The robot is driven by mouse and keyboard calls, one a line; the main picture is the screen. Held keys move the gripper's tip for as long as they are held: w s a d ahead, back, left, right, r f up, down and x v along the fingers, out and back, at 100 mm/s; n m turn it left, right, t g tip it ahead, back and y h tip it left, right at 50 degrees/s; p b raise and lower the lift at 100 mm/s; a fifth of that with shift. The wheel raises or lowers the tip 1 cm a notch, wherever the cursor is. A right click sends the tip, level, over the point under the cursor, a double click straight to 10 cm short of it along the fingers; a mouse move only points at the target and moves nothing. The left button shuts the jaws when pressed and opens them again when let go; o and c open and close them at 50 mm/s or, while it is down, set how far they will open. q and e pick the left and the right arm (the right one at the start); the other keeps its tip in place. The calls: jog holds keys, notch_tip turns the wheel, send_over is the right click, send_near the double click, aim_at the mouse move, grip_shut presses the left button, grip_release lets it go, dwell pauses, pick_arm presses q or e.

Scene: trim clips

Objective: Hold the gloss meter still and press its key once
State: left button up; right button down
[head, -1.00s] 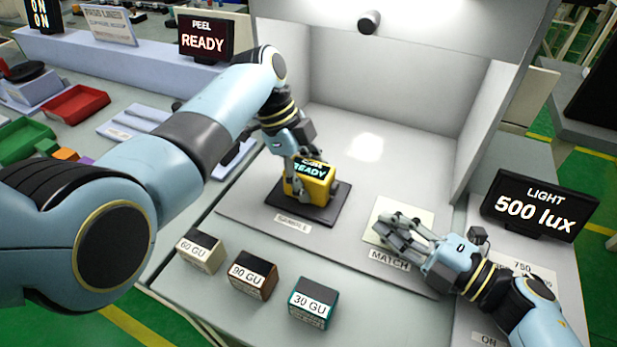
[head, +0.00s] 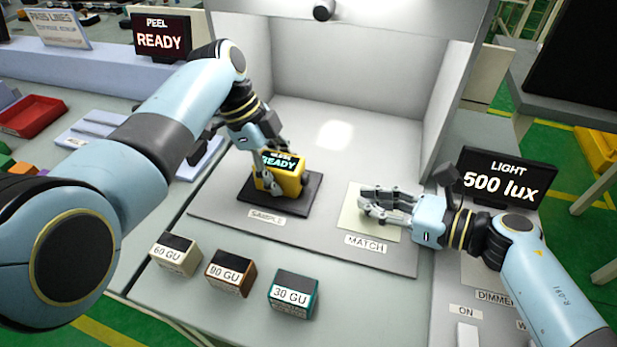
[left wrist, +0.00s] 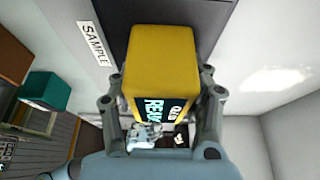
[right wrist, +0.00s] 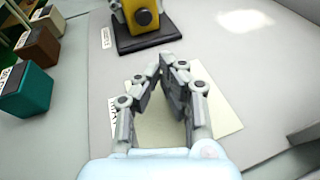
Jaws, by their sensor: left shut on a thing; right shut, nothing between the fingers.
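The yellow gloss meter (head: 290,180) stands on the dark sample pad (head: 300,203) in the booth, its screen reading READY. It fills the middle of the left wrist view (left wrist: 160,65). My left gripper (head: 268,184) is shut on it, one finger on each side. In the right wrist view the meter (right wrist: 148,30) shows a round dark button-like spot (right wrist: 143,17) on the side facing that camera. My right gripper (head: 370,203) is shut and empty above the pale MATCH card (head: 353,222), to the right of the meter and apart from it.
Three gloss blocks, 60 GU (head: 176,254), 90 GU (head: 231,273) and 30 GU (head: 293,295), stand along the front of the table. A LIGHT display (head: 500,182) reading 500 lux stands at the right. The booth floor between my right gripper and the meter is clear.

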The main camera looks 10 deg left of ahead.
aim_at(322, 196)
jog(key=n, duration=0.4)
jog(key=w+d+n, duration=0.1)
jog(key=n, duration=0.1)
jog(key=shift+f+h, duration=0.1)
jog(key=shift+h, duration=0.3)
jog(key=n, duration=0.4)
jog(key=d+n, duration=0.1)
jog(key=n, duration=0.1)
jog(key=shift+w+f+n+g+h, duration=0.15)
jog(key=shift+w+n+g+h, duration=0.15)
jog(key=shift+w+h, duration=0.1)
jog(key=shift+a, duration=0.1)
jog(key=shift+w+a, duration=0.3)
jog(key=shift+a, duration=1.15)
jog(key=shift+w+a, duration=0.25)
jog(key=shift+a, duration=1.15)
jog(key=shift+w+a, duration=0.3)
jog(key=shift+a, duration=1.15)
jog(key=shift+a, duration=0.15)
jog(key=shift+a, duration=0.25)
jog(key=shift+w+a, duration=0.2)
jog(key=shift+a, duration=0.45)
